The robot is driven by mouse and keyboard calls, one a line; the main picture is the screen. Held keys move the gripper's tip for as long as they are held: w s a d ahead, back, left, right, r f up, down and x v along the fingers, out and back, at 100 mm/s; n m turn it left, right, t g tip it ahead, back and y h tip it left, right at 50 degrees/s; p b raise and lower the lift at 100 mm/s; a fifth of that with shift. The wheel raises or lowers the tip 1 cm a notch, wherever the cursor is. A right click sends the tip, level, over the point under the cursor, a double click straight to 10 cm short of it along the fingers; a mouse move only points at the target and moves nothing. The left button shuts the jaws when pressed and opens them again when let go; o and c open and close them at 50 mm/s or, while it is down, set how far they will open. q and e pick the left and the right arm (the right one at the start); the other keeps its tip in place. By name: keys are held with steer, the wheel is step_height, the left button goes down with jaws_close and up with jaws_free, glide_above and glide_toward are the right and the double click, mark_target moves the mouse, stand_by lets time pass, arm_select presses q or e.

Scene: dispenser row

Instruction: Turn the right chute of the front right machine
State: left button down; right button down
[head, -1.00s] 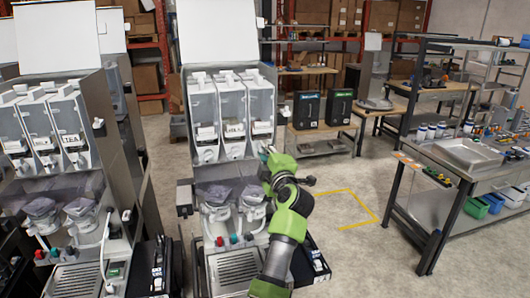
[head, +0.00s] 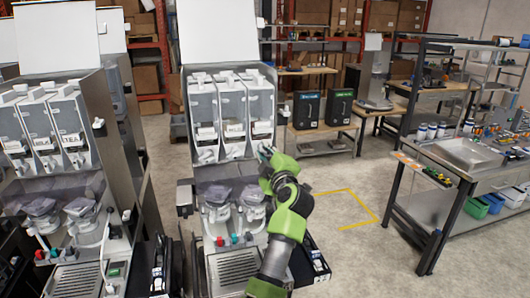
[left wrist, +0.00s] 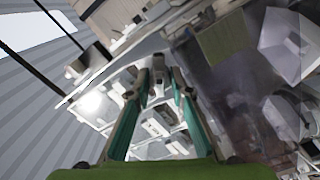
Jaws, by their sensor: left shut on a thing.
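The front right machine (head: 184,136) stands in the middle of the head view, with three clear canisters side by side. Its right canister (head: 262,104) has a white chute at its lower front, mostly hidden by my gripper. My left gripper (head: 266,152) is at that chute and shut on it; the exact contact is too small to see. In the left wrist view my teal-lined fingers (left wrist: 167,78) point away from the camera, with blurred pale machine parts behind them. My right gripper is in neither view.
A similar machine (head: 113,178) stands close on the left. Two dark boxes (head: 306,109) rest on a low table behind. A metal workbench (head: 467,155) with a tray is at the right. Open floor (head: 360,180) with yellow tape lies between.

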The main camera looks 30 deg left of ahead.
arm_select(q)
steer(key=c, duration=2.2)
jaws_free()
steer(key=shift+a, duration=0.1)
steer(key=shift+o, duration=0.2)
steer(key=v, duration=0.7)
steer(key=shift+s, duration=0.2)
